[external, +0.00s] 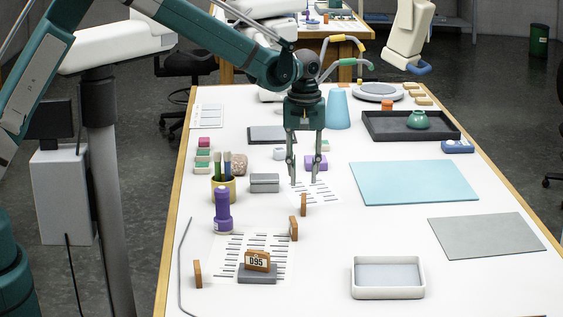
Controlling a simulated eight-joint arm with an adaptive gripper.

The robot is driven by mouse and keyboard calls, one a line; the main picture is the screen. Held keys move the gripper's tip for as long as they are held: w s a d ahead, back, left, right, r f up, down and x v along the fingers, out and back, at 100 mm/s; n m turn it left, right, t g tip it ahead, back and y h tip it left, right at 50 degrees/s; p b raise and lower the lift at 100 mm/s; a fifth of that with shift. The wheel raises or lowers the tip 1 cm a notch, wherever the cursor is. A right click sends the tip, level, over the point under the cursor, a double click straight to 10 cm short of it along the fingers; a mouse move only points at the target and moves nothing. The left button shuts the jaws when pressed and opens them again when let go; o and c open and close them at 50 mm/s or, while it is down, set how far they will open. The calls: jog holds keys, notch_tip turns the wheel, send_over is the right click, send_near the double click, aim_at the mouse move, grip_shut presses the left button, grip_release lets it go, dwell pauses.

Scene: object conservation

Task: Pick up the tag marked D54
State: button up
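Several small brown wooden tags stand on the white table. One (304,204) is just below my gripper, another (293,228) is a little nearer the camera, and a third (197,273) is at the front left. These three are seen nearly edge-on, so their markings cannot be read. A fourth tag (257,261) sits on a grey block (257,277) and seems to read 095. I cannot read D54 on any tag. My gripper (304,181) points down with fingers apart and nothing between them. Its tips look above the nearest tag; the exact gap is unclear.
A grey box (264,183) is left of my gripper. A white tray (388,293) is at the front right. A blue mat (413,182) lies to the right.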

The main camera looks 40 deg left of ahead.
aim_at(304, 196)
jog(key=shift+f, duration=0.1)
jog(key=shift+f, duration=1.2)
jog(key=shift+f, duration=0.1)
jog(key=shift+f+p, duration=0.4)
jog(key=shift+f, duration=2.1)
jog(key=c, duration=0.8)
